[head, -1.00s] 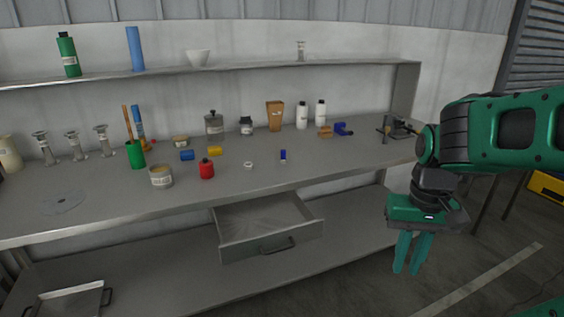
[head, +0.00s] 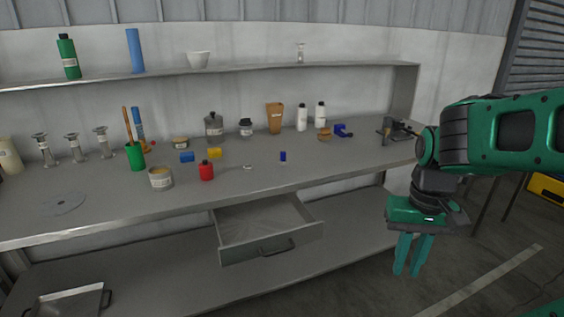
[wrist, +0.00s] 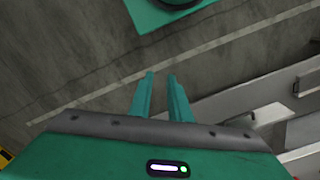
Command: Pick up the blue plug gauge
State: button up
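A small blue piece (head: 283,156) stands on the workbench right of the middle in the head view. It looks like the blue plug gauge, but it is too small to tell for sure. My gripper (head: 408,272) hangs in front of the bench's right end, well to the right of this piece and lower than the bench top. Its two teal fingers point down with a gap between them and nothing in it. In the wrist view my gripper (wrist: 161,76) is over bare floor, and the blue piece does not show.
An open drawer (head: 268,232) juts out below. A shelf (head: 250,68) runs above.

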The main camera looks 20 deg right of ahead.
aim_at(283, 160)
jog(key=z, duration=2.2)
jog(key=k, duration=0.85)
jog(key=u, duration=1.85)
jog(key=i, duration=0.85)
